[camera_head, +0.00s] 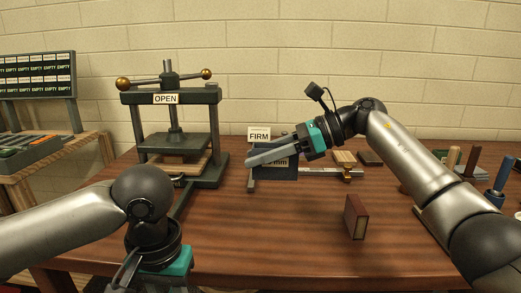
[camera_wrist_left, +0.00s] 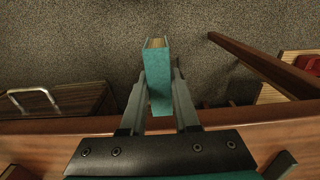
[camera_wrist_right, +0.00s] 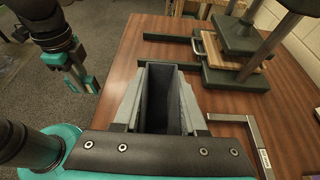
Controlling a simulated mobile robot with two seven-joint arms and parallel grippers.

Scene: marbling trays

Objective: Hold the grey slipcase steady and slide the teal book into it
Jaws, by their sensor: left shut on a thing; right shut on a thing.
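The teal book (camera_wrist_left: 158,92) is upright between the fingers of my left gripper (camera_wrist_left: 160,76), which is shut on it, with its pale page edges showing at the top. The book is held over the floor, just past the table's edge. The grey slipcase (camera_wrist_right: 188,100) is in my right gripper (camera_wrist_right: 163,98), which is shut on its sides; its dark, empty opening faces the right wrist camera. In the head view my right gripper (camera_head: 252,160) is above the table, near the press. The book and slipcase are apart. My left gripper's fingers are below the head view's frame.
A press (camera_head: 172,130) with an OPEN sign stands at the back left. A FIRM sign (camera_head: 259,134) and small blocks stand behind my right gripper. A dark red book (camera_head: 355,217) stands upright at the front right. The front middle of the wooden table (camera_head: 270,235) is clear.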

